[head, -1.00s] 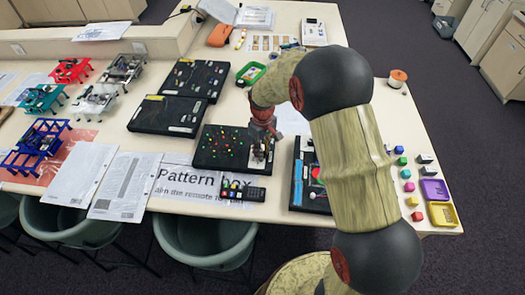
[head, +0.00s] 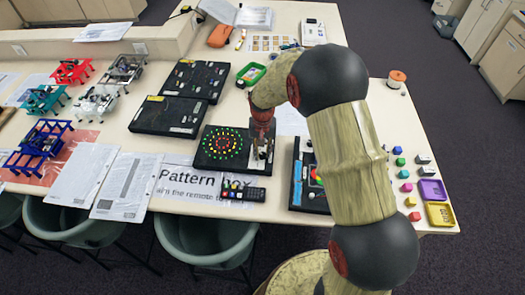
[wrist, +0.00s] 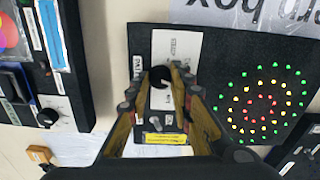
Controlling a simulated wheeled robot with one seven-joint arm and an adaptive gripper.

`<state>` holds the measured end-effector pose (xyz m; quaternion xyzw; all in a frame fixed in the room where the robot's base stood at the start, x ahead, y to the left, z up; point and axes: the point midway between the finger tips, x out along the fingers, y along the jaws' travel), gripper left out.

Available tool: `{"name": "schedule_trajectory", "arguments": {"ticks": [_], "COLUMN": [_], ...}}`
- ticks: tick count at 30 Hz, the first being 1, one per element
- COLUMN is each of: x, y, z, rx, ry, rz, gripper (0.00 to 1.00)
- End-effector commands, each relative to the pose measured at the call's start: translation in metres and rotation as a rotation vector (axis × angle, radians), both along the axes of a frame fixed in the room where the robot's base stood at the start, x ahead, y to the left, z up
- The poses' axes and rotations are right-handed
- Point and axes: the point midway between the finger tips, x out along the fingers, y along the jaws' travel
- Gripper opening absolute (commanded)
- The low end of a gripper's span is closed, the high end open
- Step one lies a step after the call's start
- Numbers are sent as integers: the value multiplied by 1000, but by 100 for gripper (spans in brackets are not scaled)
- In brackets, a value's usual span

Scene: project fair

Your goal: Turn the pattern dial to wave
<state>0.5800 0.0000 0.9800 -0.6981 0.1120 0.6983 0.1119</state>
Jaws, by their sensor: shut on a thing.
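The pattern box (head: 198,152) is a flat black box on the table. Its round light field (head: 223,143) shows concentric rings of green, yellow and red lights; these rings also show in the wrist view (wrist: 262,104). The pattern dial (wrist: 161,74) is a dark round knob on a white label plate. My gripper (wrist: 160,82) is shut on the dial from above, a finger on each side; in the head view my gripper (head: 262,150) covers the dial. The dial's pointer and the wording around it are too small or hidden to read.
A remote (head: 243,193) lies on the "Pattern box" sign (head: 185,182) in front of the box. Another black box (head: 299,185) with coloured buttons stands close on the right. Black panels (head: 167,115) lie behind. A small toggle (wrist: 156,122) is near my fingers.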

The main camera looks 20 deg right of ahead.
Motion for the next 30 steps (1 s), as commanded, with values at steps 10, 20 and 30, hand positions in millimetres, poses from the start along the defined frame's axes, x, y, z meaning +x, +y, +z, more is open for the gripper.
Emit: {"name": "schedule_trajectory", "arguments": {"ticks": [10,20,30], "x": [0,0,0], "y": [0,0,0], "z": [0,0,0], "rx": [0,0,1], "ry": [1,0,0], "rz": [-327,-611,-789], "gripper": [0,0,0]}}
